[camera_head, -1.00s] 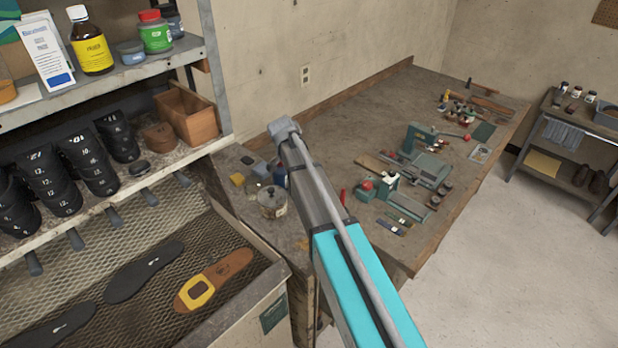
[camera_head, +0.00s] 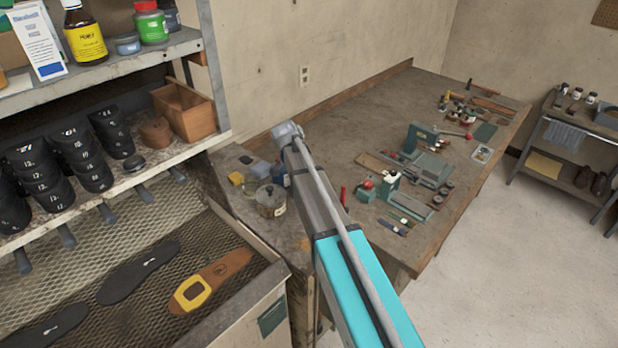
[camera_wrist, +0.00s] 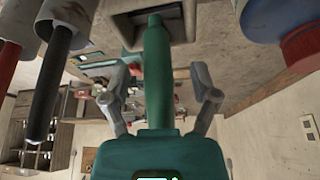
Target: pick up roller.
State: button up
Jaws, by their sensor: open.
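My gripper (camera_wrist: 163,80) shows in the wrist view with its fingers spread apart, one on each side of a dark green tapered bar (camera_wrist: 156,75). The bar widens into a green body at the bottom edge. I cannot tell whether this green piece is the roller or touches the fingers. In the head view my arm reaches over the left end of the workbench (camera_head: 345,125), and my gripper is hidden. I cannot single out a roller with certainty in either view.
In the wrist view, a black-handled tool (camera_wrist: 48,95) hangs at left and a blue container with a red part (camera_wrist: 268,20) is at upper right. In the head view, a pot (camera_head: 270,201) stands beside my arm, and a shelf rack (camera_head: 190,150) with shoe lasts is left.

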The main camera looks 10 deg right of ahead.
jog(key=shift+w+d+f+b, duration=0.1)
jog(key=shift+d+f+b, duration=0.1)
jog(key=shift+f+b, duration=0.3)
jog(key=shift+f, duration=0.1)
grip_shut()
dwell(0.4)
